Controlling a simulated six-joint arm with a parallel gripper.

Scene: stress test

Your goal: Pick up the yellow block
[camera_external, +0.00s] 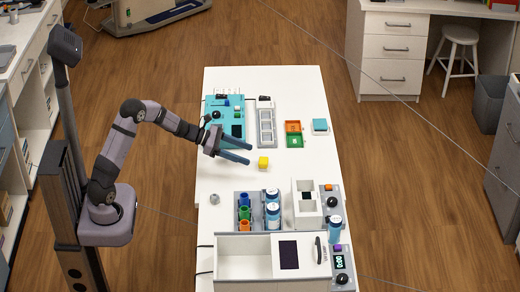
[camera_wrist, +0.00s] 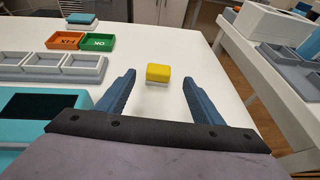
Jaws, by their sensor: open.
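The yellow block (camera_external: 263,162) stands on the white table (camera_external: 250,180), near the middle of the table in the external view. It also shows in the wrist view (camera_wrist: 158,73), where it lies ahead of my fingertips and between their lines, with a pale lower part or base under it. My gripper (camera_external: 250,153) is open and empty. Its two blue fingers point toward the block and end short of it, just left of it in the external view. In the wrist view my gripper (camera_wrist: 158,80) has a finger on each side of the block, apart from it.
A teal board (camera_external: 211,104), a grey tray (camera_external: 265,122) and orange and green bins (camera_external: 294,133) stand at the back. Blue-capped jars (camera_external: 273,210), a white box (camera_external: 307,213) and a larger white unit (camera_external: 243,262) stand at the front. The table around the block is clear.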

